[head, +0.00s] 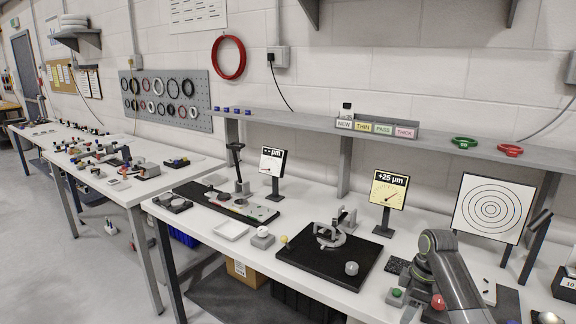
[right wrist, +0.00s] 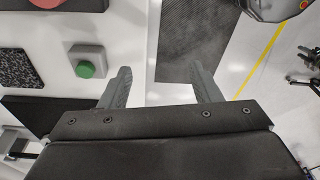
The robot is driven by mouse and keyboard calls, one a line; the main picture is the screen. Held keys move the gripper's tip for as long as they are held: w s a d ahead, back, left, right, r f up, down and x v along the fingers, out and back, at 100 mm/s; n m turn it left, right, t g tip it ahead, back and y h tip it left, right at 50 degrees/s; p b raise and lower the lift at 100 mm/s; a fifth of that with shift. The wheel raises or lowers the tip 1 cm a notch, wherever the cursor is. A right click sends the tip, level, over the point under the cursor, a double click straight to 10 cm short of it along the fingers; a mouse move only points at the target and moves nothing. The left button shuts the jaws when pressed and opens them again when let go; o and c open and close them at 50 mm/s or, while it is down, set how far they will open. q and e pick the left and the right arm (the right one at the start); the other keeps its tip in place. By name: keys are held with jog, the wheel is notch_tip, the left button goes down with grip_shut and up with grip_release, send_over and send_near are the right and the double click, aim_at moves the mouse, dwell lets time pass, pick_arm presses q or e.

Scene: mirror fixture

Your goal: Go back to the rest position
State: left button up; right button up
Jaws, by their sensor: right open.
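My right gripper (right wrist: 160,84) shows in the right wrist view with its two fingers spread apart and nothing between them. It is over the bench's front edge, with the floor partly below. In the head view my right arm (head: 447,275) stands at the lower right, bent, in front of the white bench top (head: 345,293); its gripper is out of that picture. My left arm and gripper are in neither view.
A green button (right wrist: 85,70) on a grey block is left of my right fingers, with a red button (head: 438,301) nearby. A black plate (head: 300,262) holds a metal fixture (head: 328,236). A dark mat (right wrist: 185,45) lies on the floor.

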jog(key=s+f+m+t+h, duration=0.1)
jog(key=s+f+m, duration=0.2)
jog(key=s+f, duration=0.5)
jog(key=s+f+m+h, duration=0.1)
jog(key=s+f+m, duration=0.2)
jog(key=s+f, duration=0.5)
jog(key=s+r+m+t+h, duration=0.1)
jog(key=s+r+m, duration=0.25)
jog(key=s, duration=0.85)
jog(key=s+r+m+t+h, duration=0.1)
jog(key=s+r+m, duration=0.25)
jog(key=s, duration=0.95)
notch_tip(320, 180, down, 30)
jog(key=d+m+g+b, duration=0.1)
jog(key=d+b, duration=0.1)
jog(key=b, duration=0.3)
jog(key=s+f+b, duration=0.2)
jog(key=s+f, duration=0.5)
jog(key=f, duration=0.3)
jog(key=s+a+f+g+y+b, duration=0.1)
jog(key=s+f+b, duration=0.2)
jog(key=s+f, duration=0.5)
notch_tip(320, 180, down, 3)
jog(key=shift+r, duration=0.1)
